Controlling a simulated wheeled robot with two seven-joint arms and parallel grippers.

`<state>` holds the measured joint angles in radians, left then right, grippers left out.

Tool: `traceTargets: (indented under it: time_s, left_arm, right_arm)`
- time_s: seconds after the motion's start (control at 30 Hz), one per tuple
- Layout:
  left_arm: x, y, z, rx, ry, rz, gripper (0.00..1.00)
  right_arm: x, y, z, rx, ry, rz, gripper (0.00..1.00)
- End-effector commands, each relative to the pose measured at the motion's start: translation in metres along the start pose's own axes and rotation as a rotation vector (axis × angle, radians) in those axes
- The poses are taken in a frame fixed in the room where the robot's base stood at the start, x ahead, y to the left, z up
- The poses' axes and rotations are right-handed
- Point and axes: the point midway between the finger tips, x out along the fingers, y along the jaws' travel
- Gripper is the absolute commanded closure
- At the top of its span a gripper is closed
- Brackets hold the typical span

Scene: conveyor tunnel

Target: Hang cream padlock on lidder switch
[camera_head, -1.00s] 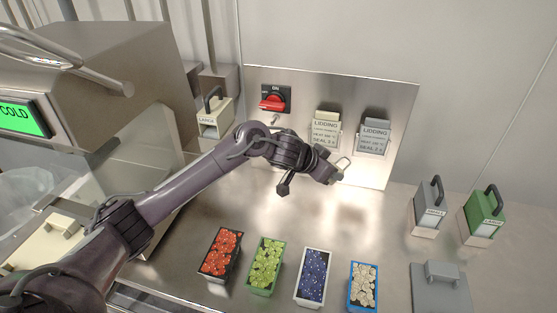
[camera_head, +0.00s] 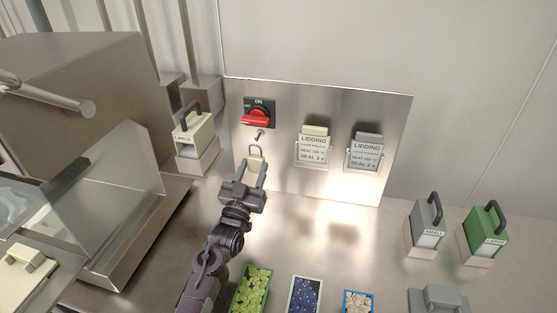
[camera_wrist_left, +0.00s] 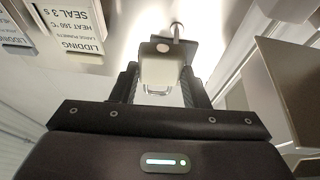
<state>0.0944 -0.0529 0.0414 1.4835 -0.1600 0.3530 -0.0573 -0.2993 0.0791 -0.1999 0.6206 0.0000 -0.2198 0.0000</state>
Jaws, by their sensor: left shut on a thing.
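The red rotary switch (camera_head: 257,116) sits on a black plate marked ON, high on the left of the steel panel. A small metal hook or peg (camera_head: 260,134) sticks out just below it. My left gripper (camera_head: 253,172) is shut on the cream padlock (camera_head: 255,161), below the switch. The padlock's metal shackle (camera_head: 256,149) points up towards the peg; in the head view they look apart, but the depth gap is unclear. In the left wrist view the cream padlock body (camera_wrist_left: 160,66) is between the fingers. My right gripper is not in view.
Cream (camera_head: 313,146) and grey (camera_head: 366,150) lidding cards hang right of the switch. A cream handled block (camera_head: 190,136) stands left. Grey (camera_head: 427,225) and green (camera_head: 485,230) handled blocks stand right. Fruit trays (camera_head: 304,296) line the front. The counter below the panel is clear.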

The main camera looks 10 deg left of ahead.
Motion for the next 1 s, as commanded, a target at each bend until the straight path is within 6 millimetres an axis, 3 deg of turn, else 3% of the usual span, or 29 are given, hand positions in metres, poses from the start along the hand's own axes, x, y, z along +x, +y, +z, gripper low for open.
traceTargets:
  time_s: [0.17, 0.6, 1.0]
  left_arm:
    - [-0.009, -0.013, 0.007, 0.026, 0.026, -0.064, 1.00]
    - [0.020, -0.015, 0.018, 0.028, 0.028, -0.065, 1.00]
    - [0.021, -0.015, 0.019, 0.027, 0.027, -0.066, 1.00]
  right_arm:
    - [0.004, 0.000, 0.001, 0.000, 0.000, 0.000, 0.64]
    - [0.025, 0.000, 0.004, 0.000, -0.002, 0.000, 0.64]
    - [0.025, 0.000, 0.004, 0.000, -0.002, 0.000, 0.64]
